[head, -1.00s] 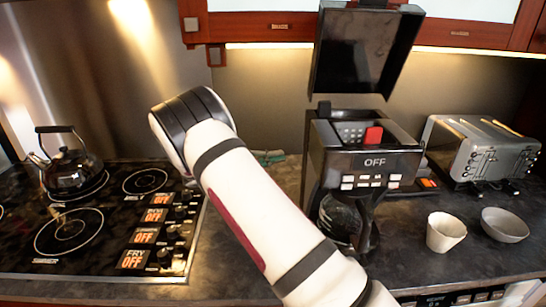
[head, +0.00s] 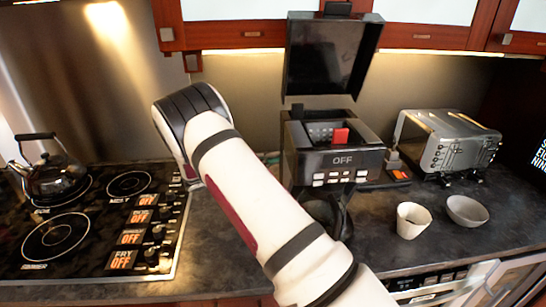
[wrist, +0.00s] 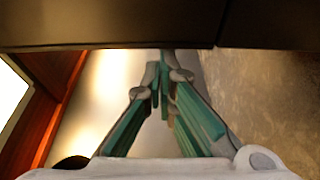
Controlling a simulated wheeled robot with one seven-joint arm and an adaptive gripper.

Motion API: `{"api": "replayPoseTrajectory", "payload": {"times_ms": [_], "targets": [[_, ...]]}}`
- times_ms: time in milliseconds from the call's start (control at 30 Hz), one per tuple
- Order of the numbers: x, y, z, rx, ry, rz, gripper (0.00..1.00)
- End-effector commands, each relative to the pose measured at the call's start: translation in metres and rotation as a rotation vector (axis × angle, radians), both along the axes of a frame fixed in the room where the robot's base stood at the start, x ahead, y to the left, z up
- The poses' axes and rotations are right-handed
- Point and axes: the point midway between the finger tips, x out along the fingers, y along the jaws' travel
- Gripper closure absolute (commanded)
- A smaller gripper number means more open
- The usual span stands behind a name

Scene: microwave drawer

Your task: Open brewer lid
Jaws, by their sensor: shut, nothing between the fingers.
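The black coffee brewer (head: 338,165) stands on the counter right of my arm in the head view. Its lid (head: 332,55) stands raised, close to upright, above the body, and the top with a red part is exposed. The glass carafe below is mostly hidden behind my arm. My gripper (wrist: 163,82) shows in the wrist view with its teal fingers together and nothing between them. A dark surface (wrist: 110,28) crosses the top of that view just beyond the fingertips; I cannot tell what it is. In the head view the gripper is hidden behind my arm.
A stove (head: 75,235) with a kettle (head: 48,178) is at the left. A toaster (head: 447,140), a cup (head: 412,220) and a bowl (head: 467,210) stand right of the brewer. Red-framed cabinets (head: 240,28) hang above.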

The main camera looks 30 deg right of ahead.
Motion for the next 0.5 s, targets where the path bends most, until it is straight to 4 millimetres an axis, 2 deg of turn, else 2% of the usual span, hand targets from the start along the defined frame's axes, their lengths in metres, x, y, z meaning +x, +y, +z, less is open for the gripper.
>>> {"api": "replayPoseTrajectory", "payload": {"times_ms": [267,500], "targets": [[-0.021,0.010,0.001,-0.001,0.004,0.000,1.00],[-0.023,0.010,-0.001,0.000,0.005,-0.007,1.00]]}}
